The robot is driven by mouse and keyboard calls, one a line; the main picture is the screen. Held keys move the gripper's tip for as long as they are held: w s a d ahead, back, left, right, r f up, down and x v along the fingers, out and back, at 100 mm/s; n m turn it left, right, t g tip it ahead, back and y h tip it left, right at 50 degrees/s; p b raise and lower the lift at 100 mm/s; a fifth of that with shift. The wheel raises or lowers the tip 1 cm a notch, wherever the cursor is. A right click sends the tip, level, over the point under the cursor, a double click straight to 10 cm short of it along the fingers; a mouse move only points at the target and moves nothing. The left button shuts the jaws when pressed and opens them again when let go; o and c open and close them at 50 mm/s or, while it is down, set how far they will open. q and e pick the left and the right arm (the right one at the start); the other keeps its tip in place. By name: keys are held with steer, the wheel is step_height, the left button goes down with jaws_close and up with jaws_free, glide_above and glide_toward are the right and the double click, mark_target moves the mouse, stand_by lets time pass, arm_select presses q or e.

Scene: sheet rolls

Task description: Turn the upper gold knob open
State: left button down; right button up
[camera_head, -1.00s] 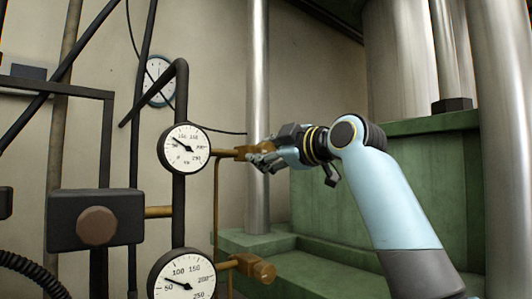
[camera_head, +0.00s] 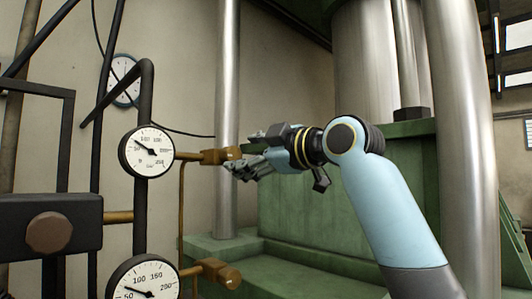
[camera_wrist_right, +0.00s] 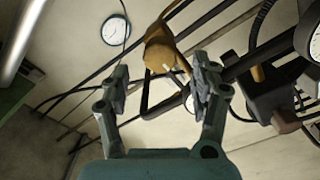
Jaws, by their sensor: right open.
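The upper gold knob (camera_head: 225,155) sits on the end of a short brass pipe running right from the upper gauge (camera_head: 147,150). My right gripper (camera_head: 246,158) comes from the right and is open at the knob, overlapping its right end in the head view. In the right wrist view the knob (camera_wrist_right: 165,48) shows just beyond and between the two spread fingertips (camera_wrist_right: 160,68), closer to the right one. I cannot tell whether a finger touches it. My left gripper is not in view.
A lower gold knob (camera_head: 218,273) sits below, beside the lower gauge (camera_head: 143,285). A dark box with a brown round button (camera_head: 48,233) is at left. A steel column (camera_head: 228,110) stands behind the gripper, and green machine steps (camera_head: 300,270) lie below.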

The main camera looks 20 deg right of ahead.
steer(key=v, duration=0.6)
steer(key=shift+s, duration=0.3)
steer(key=w+d+f+m+g+h+b, duration=0.1)
steer(key=d+f+m+g+h+b, duration=0.15)
steer(key=f, duration=1.55)
steer(key=w+d+f+m+g+h+b, duration=0.1)
steer(key=w+f+m+g+b, duration=0.15)
steer(key=f, duration=1.55)
steer(key=s+d+f+m+g+b, duration=0.1)
steer(key=s+f, duration=0.2)
steer(key=f, duration=0.6)
steer(key=s+d+f+m+g+h, duration=0.1)
steer(key=s+f+g, duration=0.15)
steer(key=f, duration=0.65)
steer(key=s+d+f+m+g+b, duration=0.1)
steer(key=s+f, duration=0.3)
steer(key=f, duration=0.4)
steer(key=s+d+f+m+g+h+b, duration=0.1)
steer(key=s+f+m+g+h+b, duration=0.2)
steer(key=s+f, duration=1.65)
steer(key=s+f+m+g, duration=0.1)
steer(key=s+f+g, duration=0.1)
steer(key=s+f, duration=0.5)
steer(key=s+f+m+g, duration=0.1)
steer(key=s+f, duration=0.6)
steer(key=s, duration=1.1)
steer(key=shift+s+f+m+g, duration=0.35)
steer(key=shift+m, duration=0.25)
